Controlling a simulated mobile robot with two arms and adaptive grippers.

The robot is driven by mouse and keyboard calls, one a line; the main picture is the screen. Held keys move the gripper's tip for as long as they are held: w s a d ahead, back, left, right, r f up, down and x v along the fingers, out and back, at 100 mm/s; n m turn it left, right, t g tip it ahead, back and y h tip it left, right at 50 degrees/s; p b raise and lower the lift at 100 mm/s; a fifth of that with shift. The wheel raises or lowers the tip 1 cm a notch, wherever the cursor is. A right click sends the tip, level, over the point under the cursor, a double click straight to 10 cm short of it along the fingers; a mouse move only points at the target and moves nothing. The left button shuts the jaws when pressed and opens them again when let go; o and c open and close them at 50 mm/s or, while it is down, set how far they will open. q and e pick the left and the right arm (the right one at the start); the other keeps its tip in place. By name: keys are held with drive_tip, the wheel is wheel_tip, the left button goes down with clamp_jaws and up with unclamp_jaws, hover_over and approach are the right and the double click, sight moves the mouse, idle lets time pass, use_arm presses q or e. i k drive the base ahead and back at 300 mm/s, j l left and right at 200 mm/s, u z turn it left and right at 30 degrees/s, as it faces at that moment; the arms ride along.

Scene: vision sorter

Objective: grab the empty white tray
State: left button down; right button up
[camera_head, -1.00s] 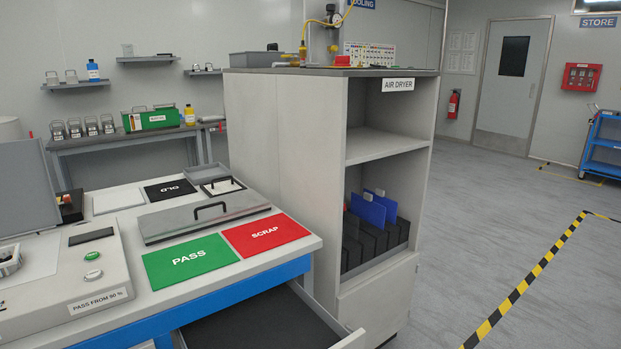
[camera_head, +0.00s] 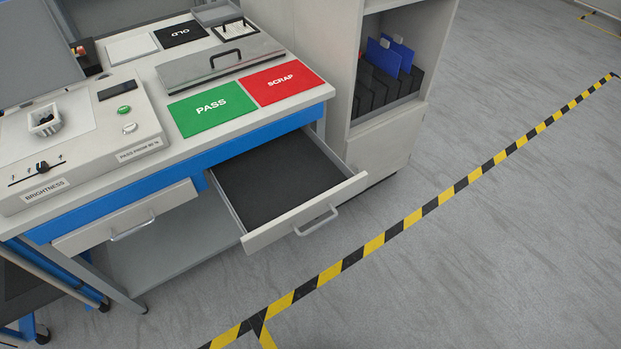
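A flat white rectangular piece (camera_head: 132,47) lies at the back of the workbench, left of the black OLD mat (camera_head: 181,33). I cannot tell whether it is a tray or a mat; nothing lies on it. A small white square holder (camera_head: 45,131) with dark contents sits on the machine at the left. Neither of my grippers is in view.
An open drawer (camera_head: 350,188) with a dark, bare lining juts out below the green PASS mat (camera_head: 211,108) and red SCRAP mat (camera_head: 282,83). The shelf cabinet (camera_head: 385,140) stands at right. Floor beyond the striped tape (camera_head: 420,214) is clear.

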sight(45, 120)
drive_tip(key=u, duration=1.6)
